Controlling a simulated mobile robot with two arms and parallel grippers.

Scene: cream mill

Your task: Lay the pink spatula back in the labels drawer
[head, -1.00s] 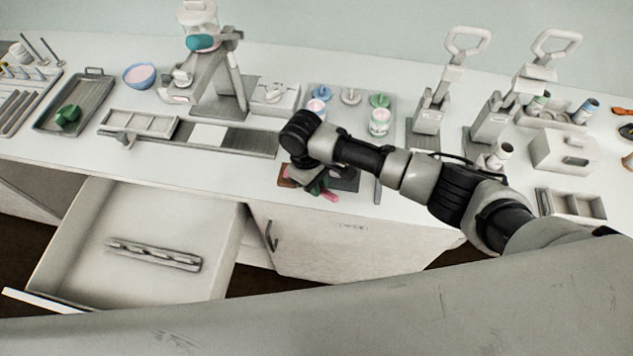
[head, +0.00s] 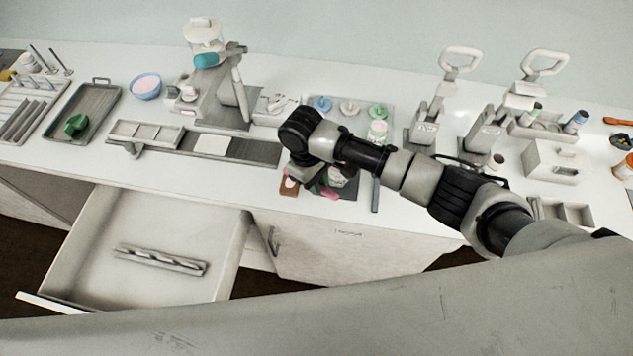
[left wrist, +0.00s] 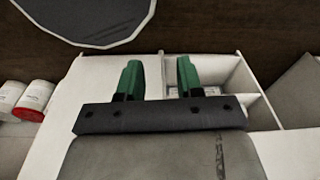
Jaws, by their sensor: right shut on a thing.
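The pink spatula (head: 328,194) shows only in part, as a pink end below my right gripper in the head view, over the front of the counter. My right gripper (head: 318,183) is shut on it; the wrist hides most of the jaws and the rest of the spatula. The open drawer (head: 190,225) is at the lower left of the head view, left of this gripper and lower than the counter. My left gripper (left wrist: 160,78) shows in the left wrist view, its green fingers apart with nothing between them. It is outside the head view.
A grey ridged holder (head: 160,260) lies in the drawer, with bare floor around it. A brown block (head: 288,189) and a dark mat (head: 348,188) are beside my right gripper. A white divided box (left wrist: 225,75) is beyond my left fingers.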

